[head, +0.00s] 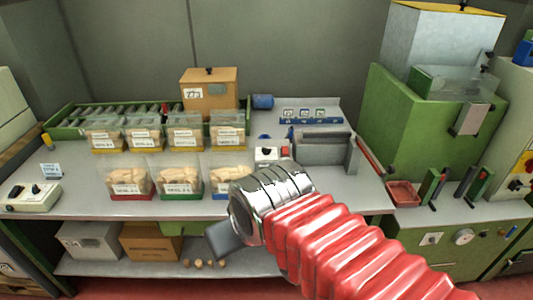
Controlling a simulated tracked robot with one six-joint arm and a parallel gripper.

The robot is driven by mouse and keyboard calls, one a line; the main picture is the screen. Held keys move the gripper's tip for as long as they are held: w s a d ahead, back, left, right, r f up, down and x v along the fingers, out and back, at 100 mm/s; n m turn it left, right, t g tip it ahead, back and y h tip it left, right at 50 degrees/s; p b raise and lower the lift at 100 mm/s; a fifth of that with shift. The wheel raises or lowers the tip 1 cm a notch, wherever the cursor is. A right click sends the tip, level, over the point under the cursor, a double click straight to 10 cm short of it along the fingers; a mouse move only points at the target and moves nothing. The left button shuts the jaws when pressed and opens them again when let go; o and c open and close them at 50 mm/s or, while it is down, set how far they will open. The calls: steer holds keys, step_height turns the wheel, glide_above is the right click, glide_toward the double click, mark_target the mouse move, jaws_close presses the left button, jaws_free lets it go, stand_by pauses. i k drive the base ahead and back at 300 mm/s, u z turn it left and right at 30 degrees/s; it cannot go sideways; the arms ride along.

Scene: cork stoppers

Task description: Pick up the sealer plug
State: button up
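My arm enters from the lower right in a red ribbed sleeve with a silver ringed wrist. My gripper (222,241) is a dark grey shape at its end, in front of the bench's front edge. Its fingers cannot be told apart, and nothing is clearly seen in it. I cannot surely identify the sealer plug. A blue cylinder (263,101) lies at the back of the bench beside the cardboard box, and a small blue piece (264,136) lies nearer. A grey machine that looks like the sealer (320,150) stands right of centre. My gripper is apart from all of these.
Clear bins of corks (180,180) and bagged corks (145,133) fill the bench's left and middle. A control box with a red button (272,154) stands by the grey machine. A green machine (400,130) rises at right. A red tray (403,194) sits before it.

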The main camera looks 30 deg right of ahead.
mark_target(290, 135)
steer(key=z, duration=0.85)
steer(key=k, duration=0.65)
steer(key=u, duration=0.25)
steer(key=i, duration=0.45)
steer(key=u, duration=0.55)
steer(key=i, duration=0.85)
steer(key=u, duration=0.15)
